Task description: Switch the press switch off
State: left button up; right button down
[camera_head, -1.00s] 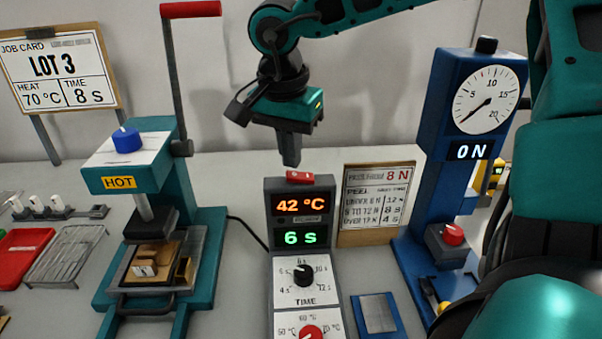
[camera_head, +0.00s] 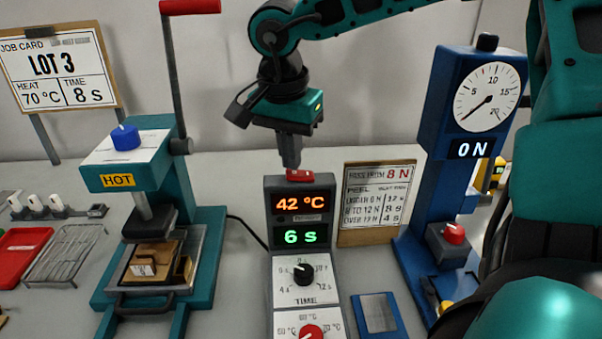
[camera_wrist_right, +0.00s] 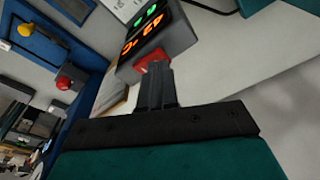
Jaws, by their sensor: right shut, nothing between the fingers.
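The press switch is a red rocker (camera_head: 299,175) on top of the grey control box (camera_head: 271,210). The fingers hide part of the switch there. My left gripper is not in view.
The teal hot press (camera_head: 200,255) with a red-handled lever stands left of the box. A card on a wooden board (camera_head: 347,236) and the blue gauge stand (camera_head: 433,130) reading 0 N are to the right. A blue pad (camera_head: 357,312) lies beside the box.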

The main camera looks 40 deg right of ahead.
jog(key=shift+f+b, duration=0.5)
jog(key=shift+f, duration=0.05)
jog(key=shift+r, duration=0.1)
jog(key=shift+r+p, duration=2.5)
jog(key=shift+r, duration=1)
